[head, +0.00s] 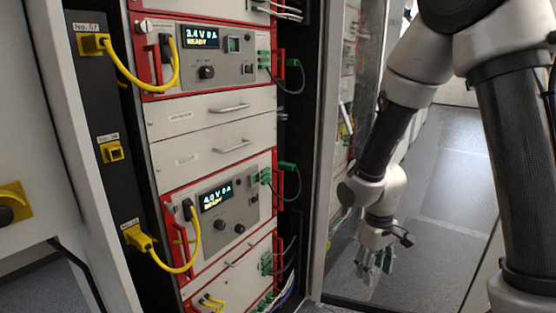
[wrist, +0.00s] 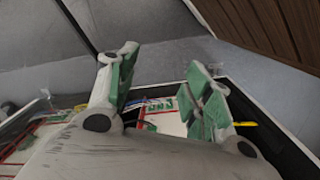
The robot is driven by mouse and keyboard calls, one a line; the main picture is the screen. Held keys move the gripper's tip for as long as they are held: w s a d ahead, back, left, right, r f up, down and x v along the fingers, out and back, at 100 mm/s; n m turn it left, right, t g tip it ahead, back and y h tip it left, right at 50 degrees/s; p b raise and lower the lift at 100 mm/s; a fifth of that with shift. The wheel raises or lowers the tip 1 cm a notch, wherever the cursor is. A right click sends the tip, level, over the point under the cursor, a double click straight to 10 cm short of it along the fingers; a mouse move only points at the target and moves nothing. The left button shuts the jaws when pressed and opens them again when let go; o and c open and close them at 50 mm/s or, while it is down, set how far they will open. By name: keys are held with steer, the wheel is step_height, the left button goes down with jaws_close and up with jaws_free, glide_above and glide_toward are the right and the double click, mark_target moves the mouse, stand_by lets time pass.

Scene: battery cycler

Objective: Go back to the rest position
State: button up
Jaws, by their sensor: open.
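My gripper (head: 374,262) hangs at the end of my arm in the right half of the head view, fingers pointing down, to the right of the battery cycler rack. In the wrist view my gripper (wrist: 160,90) has its two green-padded fingers spread apart with nothing between them. The upper cycler unit (head: 207,55) has a lit display reading 3.4 V 0 A READY. The lower cycler unit (head: 222,208) has a lit display reading 4.0 V 0 A READY. My gripper is apart from both units.
Yellow cables (head: 150,88) loop from the black side panel (head: 107,125) to the units; the middle yellow socket (head: 111,152) has no cable. Green plugs (head: 288,167) with dark cables stick out at the rack's right. A glass panel stands behind my arm. Grey floor (head: 450,190) lies open at right.

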steer(key=s+d+r+m+t, duration=0.1)
steer(key=s+d+r, duration=0.3)
steer(key=r, duration=0.4)
steer(key=s+d+r+m+t, duration=0.2)
steer(key=s+d+r+m, duration=0.1)
steer(key=r, duration=0.6)
steer(key=s+d+r+m+t, duration=0.1)
steer(key=s+d+r, duration=0.4)
steer(key=s+r, duration=0.2)
steer(key=shift+r+m+t+y, duration=0.3)
steer(key=shift+r+m+t, duration=0.1)
steer(key=shift+r, duration=0.35)
